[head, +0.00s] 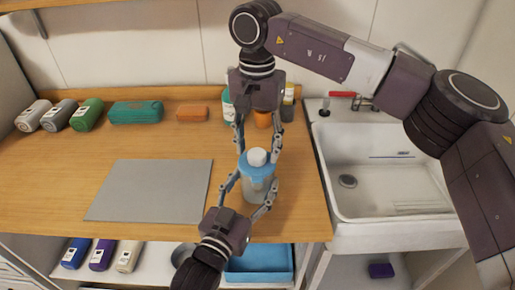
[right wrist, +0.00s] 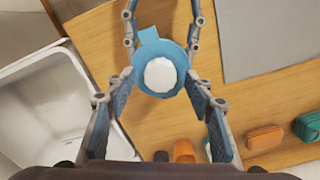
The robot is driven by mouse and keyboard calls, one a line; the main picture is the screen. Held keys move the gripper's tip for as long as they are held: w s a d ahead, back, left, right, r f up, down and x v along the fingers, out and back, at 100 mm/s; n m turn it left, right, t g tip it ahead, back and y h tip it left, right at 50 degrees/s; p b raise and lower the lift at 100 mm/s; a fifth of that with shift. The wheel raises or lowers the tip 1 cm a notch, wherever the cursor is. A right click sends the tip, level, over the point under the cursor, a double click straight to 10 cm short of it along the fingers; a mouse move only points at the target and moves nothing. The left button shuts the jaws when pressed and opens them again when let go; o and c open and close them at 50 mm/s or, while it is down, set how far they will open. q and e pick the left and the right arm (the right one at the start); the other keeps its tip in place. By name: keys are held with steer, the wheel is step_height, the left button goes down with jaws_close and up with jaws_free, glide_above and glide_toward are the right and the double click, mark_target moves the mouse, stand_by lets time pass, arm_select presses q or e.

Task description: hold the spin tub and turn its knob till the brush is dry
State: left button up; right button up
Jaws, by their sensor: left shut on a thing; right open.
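The spin tub (head: 259,187) stands upright on the wooden counter near its front edge. It has a grey-white body, a blue lid and a white knob (head: 257,157) on top. My left gripper (head: 249,187) comes from the front and is shut on the tub body, one finger on each side. My right gripper (head: 258,150) is open above the tub, its fingers on either side of the knob. In the right wrist view the white knob (right wrist: 160,75) and blue lid (right wrist: 148,36) lie between its spread fingers, apart from the knob. I see no brush.
A grey mat (head: 150,190) lies left of the tub. A white sink (head: 380,170) is at the right. A blue tray (head: 258,264) sits on the shelf below.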

step_height(320, 180, up, 11)
stand_by(0.3)
stand_by(0.4)
steer(key=m+g+y, duration=0.1)
steer(key=g+y, duration=0.2)
steer(key=y, duration=0.1)
glide_above(256, 157)
step_height(256, 157, down, 7)
steer(key=shift+r, duration=0.1)
steer(key=f+m+y, duration=0.1)
steer(key=y, duration=0.1)
steer(key=d+f+m+g+y, duration=0.1)
steer(key=y, duration=0.1)
steer(key=f+g+y, duration=0.1)
steer(key=shift+s+d+f+m+y, duration=0.2)
steer(key=shift+s+f+m+y, duration=0.05)
steer(key=shift+s+m+y, duration=0.15)
steer(key=w+d+f+m+t+y, duration=0.25)
steer(key=d+m+t+y, duration=0.25)
steer(key=d+m+y, duration=0.45)
steer(key=shift+h, duration=0.65)
steer(key=a, duration=1)
steer(key=shift+s+a+f, duration=0.1)
steer(key=shift+a+f, duration=0.15)
steer(key=shift+a, duration=0.1)
steer(key=shift+c, duration=0.7)
